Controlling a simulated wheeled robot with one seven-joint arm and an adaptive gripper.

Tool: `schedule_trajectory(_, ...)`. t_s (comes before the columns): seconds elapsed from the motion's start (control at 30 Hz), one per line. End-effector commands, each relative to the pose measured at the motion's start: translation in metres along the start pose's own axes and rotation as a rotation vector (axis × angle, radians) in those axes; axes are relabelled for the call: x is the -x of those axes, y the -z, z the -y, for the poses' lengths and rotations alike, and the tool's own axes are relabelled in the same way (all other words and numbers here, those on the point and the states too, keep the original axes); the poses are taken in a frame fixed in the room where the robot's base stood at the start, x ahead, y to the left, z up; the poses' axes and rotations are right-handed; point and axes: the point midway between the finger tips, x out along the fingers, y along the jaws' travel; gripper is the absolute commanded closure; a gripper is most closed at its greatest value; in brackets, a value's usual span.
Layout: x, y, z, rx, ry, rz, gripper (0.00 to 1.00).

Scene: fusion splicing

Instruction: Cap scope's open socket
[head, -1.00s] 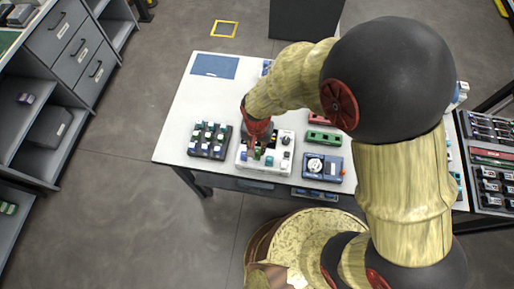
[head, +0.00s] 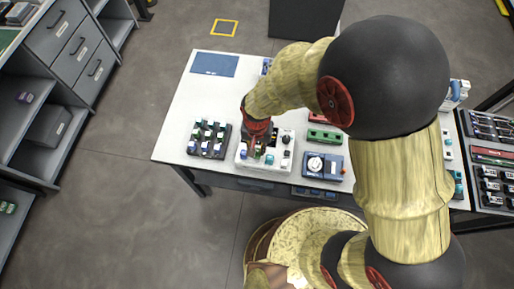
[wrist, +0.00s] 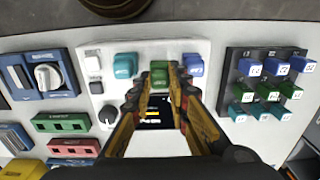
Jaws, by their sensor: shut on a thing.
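The white scope (head: 243,163) sits on the table below my gripper. In the wrist view its white face (wrist: 205,46) carries a dark display with yellow marks, partly hidden by my fingers. My gripper (wrist: 160,73) is shut on a green cap (wrist: 159,79), which stands in line between a teal cap (wrist: 125,66) and a blue-and-white cap (wrist: 193,64) on the scope. I cannot tell whether the green cap is fully seated in the socket. In the head view my gripper (head: 255,149) is over the scope's near half.
A dark rack (head: 209,139) of blue, green and teal caps stands just left of the scope. A blue device with a dial (head: 323,166) stands to its right, with green (head: 325,136) and red blocks behind. A blue mat (head: 214,65) lies at the back left; the table's left side is clear.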

Motion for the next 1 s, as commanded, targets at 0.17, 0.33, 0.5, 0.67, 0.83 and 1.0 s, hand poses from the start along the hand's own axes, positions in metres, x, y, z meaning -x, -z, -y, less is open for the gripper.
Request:
schedule_trajectory(0.17,-0.0041,0.0,0.0,0.0,0.0,0.0,1.0)
schedule_trajectory(0.33,-0.0064,0.0002,0.0001,0.0,0.0,0.0,1.0)
schedule_trajectory(0.5,-0.0062,0.0002,0.0001,0.0,0.0,0.0,1.0)
schedule_trajectory(0.67,-0.0062,0.0001,0.0001,0.0,0.0,0.0,0.77)
schedule_trajectory(0.83,-0.0062,0.0001,0.0001,0.0,0.0,0.0,0.67)
schedule_trajectory(1.0,-0.0062,0.0001,0.0001,0.0,0.0,0.0,0.61)
